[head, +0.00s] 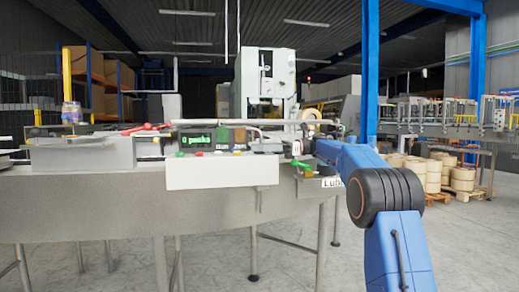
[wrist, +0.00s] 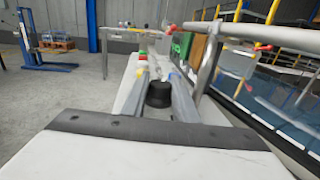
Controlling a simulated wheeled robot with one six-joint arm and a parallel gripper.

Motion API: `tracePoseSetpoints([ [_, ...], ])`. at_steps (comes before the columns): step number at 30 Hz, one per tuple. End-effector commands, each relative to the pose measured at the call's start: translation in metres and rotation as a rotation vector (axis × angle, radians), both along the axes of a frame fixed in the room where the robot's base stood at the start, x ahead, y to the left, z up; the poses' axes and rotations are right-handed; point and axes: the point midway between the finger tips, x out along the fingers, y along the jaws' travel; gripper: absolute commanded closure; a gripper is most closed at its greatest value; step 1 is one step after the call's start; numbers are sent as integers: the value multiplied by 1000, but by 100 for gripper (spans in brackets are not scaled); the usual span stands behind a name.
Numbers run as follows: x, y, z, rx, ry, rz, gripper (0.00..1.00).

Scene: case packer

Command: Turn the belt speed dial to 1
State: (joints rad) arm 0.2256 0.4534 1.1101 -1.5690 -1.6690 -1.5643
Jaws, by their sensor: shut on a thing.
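The belt speed dial, a short black knob (wrist: 159,95), sits between the two grey fingers of my gripper (wrist: 159,92) in the wrist view. The fingers are shut on its sides. Its marks and pointer cannot be read. In the head view my gripper (head: 266,146) reaches in from the right, low over the right end of the white control box (head: 222,172). The dial cannot be made out there.
Coloured buttons (head: 200,154) line the top of the box, left of my gripper. A display (head: 196,140) behind reads "0 packs". A green handle (head: 301,165) hangs at the right, above a "Lube" label (head: 332,182). A metal rail (wrist: 208,60) runs close beside my gripper.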

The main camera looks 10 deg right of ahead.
Motion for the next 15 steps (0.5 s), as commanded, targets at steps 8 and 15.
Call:
tracePoseSetpoints([
  [8,0,1,-7,-6,12,18,96],
  [15,0,1,-7,-6,12,17,62],
])
